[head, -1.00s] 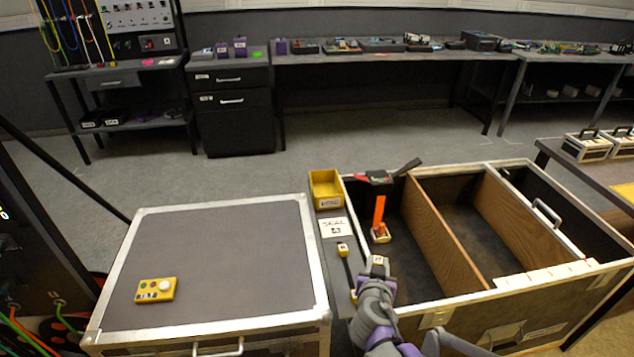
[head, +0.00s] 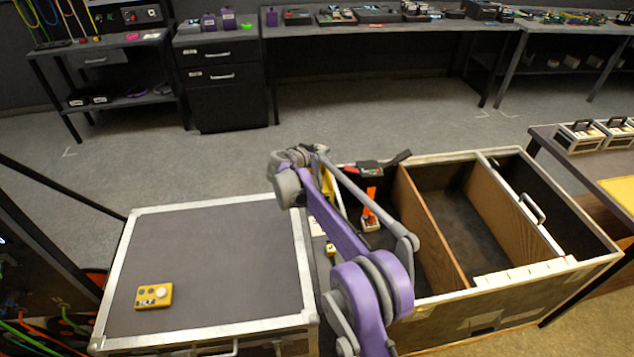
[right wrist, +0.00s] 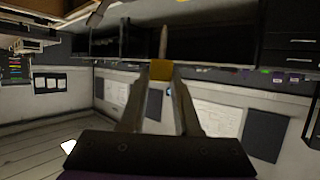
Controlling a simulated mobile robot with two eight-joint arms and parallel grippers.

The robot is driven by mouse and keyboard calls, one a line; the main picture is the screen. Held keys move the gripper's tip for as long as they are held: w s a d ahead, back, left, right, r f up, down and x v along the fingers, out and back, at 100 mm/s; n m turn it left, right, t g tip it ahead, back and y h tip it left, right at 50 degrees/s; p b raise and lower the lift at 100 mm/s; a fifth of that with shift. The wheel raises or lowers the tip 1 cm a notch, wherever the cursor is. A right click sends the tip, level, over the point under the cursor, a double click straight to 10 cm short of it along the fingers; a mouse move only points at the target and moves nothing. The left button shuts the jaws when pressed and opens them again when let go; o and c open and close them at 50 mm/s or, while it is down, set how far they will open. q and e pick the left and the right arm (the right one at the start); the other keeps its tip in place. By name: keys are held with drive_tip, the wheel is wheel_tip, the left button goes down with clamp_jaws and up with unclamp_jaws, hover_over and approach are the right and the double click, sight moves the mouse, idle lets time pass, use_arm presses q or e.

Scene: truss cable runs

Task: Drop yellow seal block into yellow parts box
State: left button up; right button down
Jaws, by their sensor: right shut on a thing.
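My right gripper (right wrist: 160,82) is shut on a small yellow block (right wrist: 160,69), held between its fingertips in the right wrist view. A thin pale rod shows just beyond the block. In the head view my right arm reaches up past the crate's left side, and its wrist hides the fingertips and the block. The yellow parts box (head: 309,200) stands at the crate's back left corner. My arm covers most of it, leaving only slivers of yellow. I cannot tell whether the block is over the box. My left gripper is out of view.
An open crate (head: 440,235) with wooden dividers is at the right; an orange-handled tool (head: 370,205) stands in its left compartment. A grey-topped case (head: 205,265) at the left carries a yellow button box (head: 154,296). Another small yellow block (head: 331,249) lies on the ledge between them.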

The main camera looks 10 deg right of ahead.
wheel_tip(320, 180, down, 6)
drive_tip(key=b, duration=0.4)
drive_tip(key=shift+w+b, duration=0.15)
drive_tip(key=shift+b, duration=0.2)
drive_tip(key=c, duration=0.5)
unclamp_jaws()
drive_tip(key=shift+c, duration=0.2)
drive_tip(key=shift+a, duration=0.1)
drive_tip(key=v, duration=1)
drive_tip(key=shift+s+a+p, duration=0.2)
drive_tip(key=shift+s+p, duration=0.1)
drive_tip(key=shift+p, duration=0.1)
drive_tip(key=shift+r, duration=0.2)
